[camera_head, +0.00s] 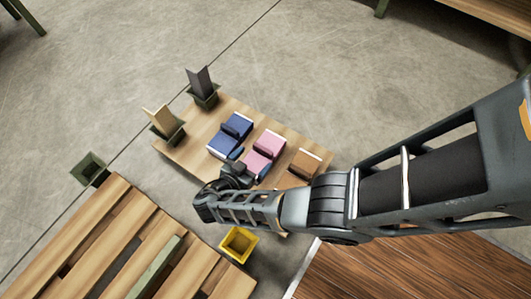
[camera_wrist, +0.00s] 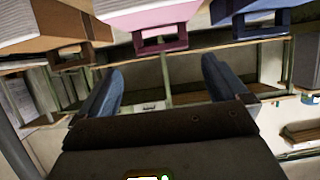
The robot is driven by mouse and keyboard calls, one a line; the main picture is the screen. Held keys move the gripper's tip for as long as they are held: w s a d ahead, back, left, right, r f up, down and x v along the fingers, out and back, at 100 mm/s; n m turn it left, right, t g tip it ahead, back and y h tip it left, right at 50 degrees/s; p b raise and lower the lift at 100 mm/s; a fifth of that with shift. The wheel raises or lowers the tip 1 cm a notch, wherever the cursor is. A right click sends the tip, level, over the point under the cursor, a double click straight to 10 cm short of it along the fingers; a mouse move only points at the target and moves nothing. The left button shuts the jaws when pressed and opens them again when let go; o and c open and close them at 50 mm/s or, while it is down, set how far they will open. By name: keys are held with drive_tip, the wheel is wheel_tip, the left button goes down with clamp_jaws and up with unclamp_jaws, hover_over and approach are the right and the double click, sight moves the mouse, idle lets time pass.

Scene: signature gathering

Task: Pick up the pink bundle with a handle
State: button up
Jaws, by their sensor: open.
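The pink bundle (camera_head: 268,143) lies in the middle of the small wooden table in the head view, between a blue and a brown bundle. In the wrist view the pink bundle (camera_wrist: 150,14) is at the top centre, with its pink looped handle (camera_wrist: 162,47) facing me. My gripper (camera_wrist: 162,72) is open and empty there, its two blue fingers apart to the left and right, with the handle showing above the gap. In the head view my gripper (camera_head: 250,164) is at the table's near edge by the pink bundle; my arm hides part of it.
A blue bundle (camera_head: 236,125) lies left of the pink one and a brown bundle (camera_head: 305,162) right, both close. Two upright holders, one dark (camera_head: 202,88) and one tan (camera_head: 163,123), stand at the table's left end. A yellow bin (camera_head: 238,244) and slatted pallet (camera_head: 112,232) are nearer.

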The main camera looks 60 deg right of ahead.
sight(262, 149)
drive_tip(key=shift+d+f, duration=0.15)
drive_tip(key=shift+d, duration=0.25)
drive_tip(key=b+x, duration=0.1)
drive_tip(key=x, duration=0.5)
drive_tip(key=shift+w+d+f+b, duration=0.2)
drive_tip(key=shift+d+f+b, duration=0.1)
drive_tip(key=shift+f+b, duration=0.1)
drive_tip(key=c, duration=1.1)
drive_tip(key=shift+r, duration=0.1)
